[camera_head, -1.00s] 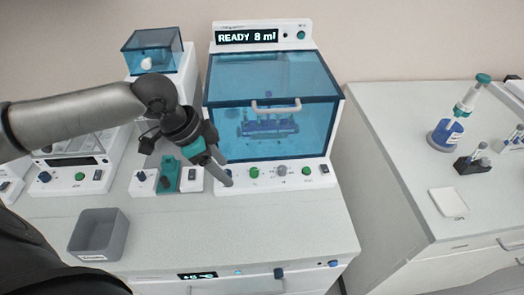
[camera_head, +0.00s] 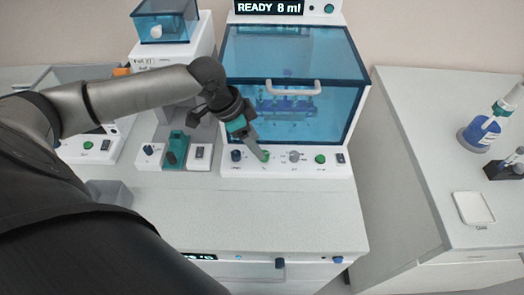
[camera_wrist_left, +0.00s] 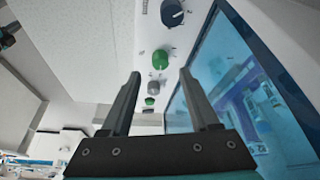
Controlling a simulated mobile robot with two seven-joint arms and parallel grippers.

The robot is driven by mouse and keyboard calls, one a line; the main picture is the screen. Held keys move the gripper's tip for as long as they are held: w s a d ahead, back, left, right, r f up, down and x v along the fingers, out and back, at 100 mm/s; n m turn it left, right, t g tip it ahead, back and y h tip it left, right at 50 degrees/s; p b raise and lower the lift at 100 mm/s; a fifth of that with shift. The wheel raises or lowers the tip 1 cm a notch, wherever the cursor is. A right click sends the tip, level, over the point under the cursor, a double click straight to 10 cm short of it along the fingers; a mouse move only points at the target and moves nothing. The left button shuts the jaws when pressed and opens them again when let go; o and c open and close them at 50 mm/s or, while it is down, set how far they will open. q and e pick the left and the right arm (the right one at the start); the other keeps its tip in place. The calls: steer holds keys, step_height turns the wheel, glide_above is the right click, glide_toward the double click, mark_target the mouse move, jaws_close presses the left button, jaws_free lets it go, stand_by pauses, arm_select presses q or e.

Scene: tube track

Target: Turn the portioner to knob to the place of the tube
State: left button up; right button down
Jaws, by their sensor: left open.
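The portioner (camera_head: 240,125) is a white machine with a blue see-through cover and a display reading "READY 8 ml". Its front strip carries a dark knob (camera_head: 236,155), a green button (camera_head: 265,156), a grey knob (camera_head: 294,156) and another green button (camera_head: 320,159). Blue tube holders (camera_head: 287,108) show dimly behind the cover. My left gripper (camera_head: 260,157) is at the front strip by the left green button. In the left wrist view my open fingers (camera_wrist_left: 157,92) point at the strip, with the grey knob (camera_wrist_left: 153,88) between them in the picture; contact is not visible. My right gripper is not seen.
A grey bin (camera_head: 112,195) stands on the bench at left, partly behind my arm. A small device with a teal part (camera_head: 176,147) stands left of the portioner. The right bench holds a blue-based bottle (camera_head: 480,135) and a white tray (camera_head: 473,208). The bench front is clear.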

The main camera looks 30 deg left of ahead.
arm_select(q)
steer(key=shift+x, duration=2.4)
jaws_close()
